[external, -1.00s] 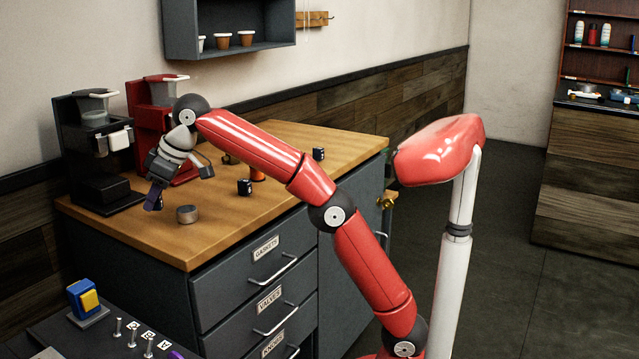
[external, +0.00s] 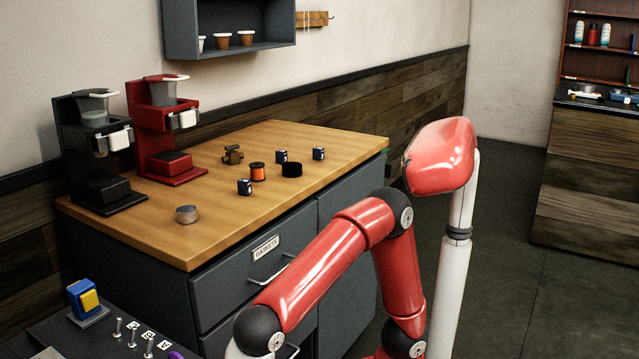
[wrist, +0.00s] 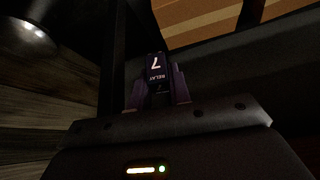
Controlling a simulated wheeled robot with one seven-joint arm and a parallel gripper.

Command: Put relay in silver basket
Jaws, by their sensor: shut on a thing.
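My gripper (wrist: 158,92) shows in the wrist view with its purple fingers shut on a dark relay (wrist: 157,68). The relay's label reads "RELAY" and "7", upside down in that view. The gripper is out of the external view, below its bottom edge. A round silver metal cup (external: 187,214), which looks like the silver basket, stands on the wooden counter (external: 225,240) near its front left edge. My gripper is away from it, off the counter. I cannot see into the basket clearly.
A black brewer (external: 98,150) and a red brewer (external: 165,130) stand behind. The counter around the silver cup is clear.

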